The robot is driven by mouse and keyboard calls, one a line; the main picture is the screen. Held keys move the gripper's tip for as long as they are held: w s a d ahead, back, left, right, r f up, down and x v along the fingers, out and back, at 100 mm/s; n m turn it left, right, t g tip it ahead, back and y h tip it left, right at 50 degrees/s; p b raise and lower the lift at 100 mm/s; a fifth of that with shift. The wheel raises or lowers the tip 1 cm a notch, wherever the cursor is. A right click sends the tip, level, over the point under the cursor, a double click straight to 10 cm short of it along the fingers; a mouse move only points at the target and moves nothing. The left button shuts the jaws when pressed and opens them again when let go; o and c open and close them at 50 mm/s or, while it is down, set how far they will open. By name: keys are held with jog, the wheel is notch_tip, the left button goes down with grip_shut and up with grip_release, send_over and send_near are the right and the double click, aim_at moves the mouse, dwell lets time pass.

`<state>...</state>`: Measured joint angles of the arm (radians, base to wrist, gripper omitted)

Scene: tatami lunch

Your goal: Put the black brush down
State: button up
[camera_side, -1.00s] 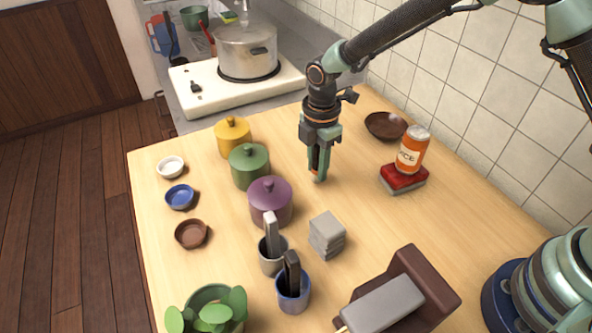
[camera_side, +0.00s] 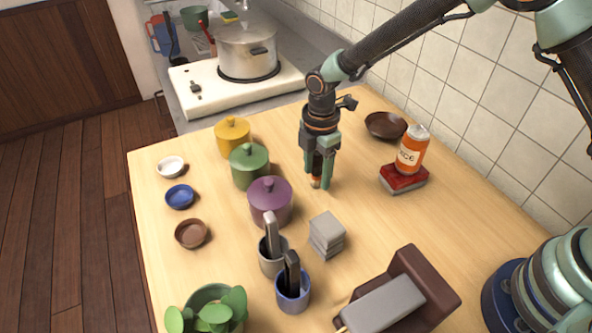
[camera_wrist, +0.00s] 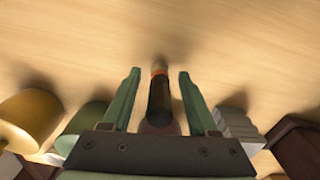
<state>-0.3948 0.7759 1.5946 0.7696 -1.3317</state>
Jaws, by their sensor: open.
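The black brush (camera_wrist: 159,98) has a dark handle and an orange band near one end. It is between the two fingers of my gripper (camera_wrist: 159,72) in the wrist view, with a gap on each side. In the side view, the orange part of the brush (camera_side: 316,181) shows between the fingertips, low at the wooden table. My gripper (camera_side: 320,184) points down with its fingers spread, right of the purple pot. Most of the brush is hidden there, and I cannot tell whether it stands freely.
The purple (camera_side: 270,202), green (camera_side: 249,167) and yellow (camera_side: 233,138) pots stand to the left. Grey blocks (camera_side: 327,236) and two utensil cups (camera_side: 293,289) are in front. An orange bottle (camera_side: 413,150) stands on a red block to the right. Bare table lies around the gripper.

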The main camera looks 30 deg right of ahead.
notch_tip(320, 180, up, 11)
jog(key=shift+r, duration=0.1)
jog(key=shift+d+r, duration=0.1)
jog(key=shift+r, duration=0.5)
jog(key=s+d+r+m+t, duration=0.2)
jog(key=s+d+r+m, duration=0.3)
jog(key=s+d+m, duration=0.2)
jog(key=s+d+r+m+t, duration=0.3)
jog(key=s+d+r+m, duration=0.2)
jog(key=d+m, duration=0.5)
jog(key=s+m, duration=0.2)
jog(key=shift+s+d+r+m+t, duration=0.25)
jog(key=shift+d+r+m+t, duration=0.05)
jog(key=shift+d+r+m, duration=0.1)
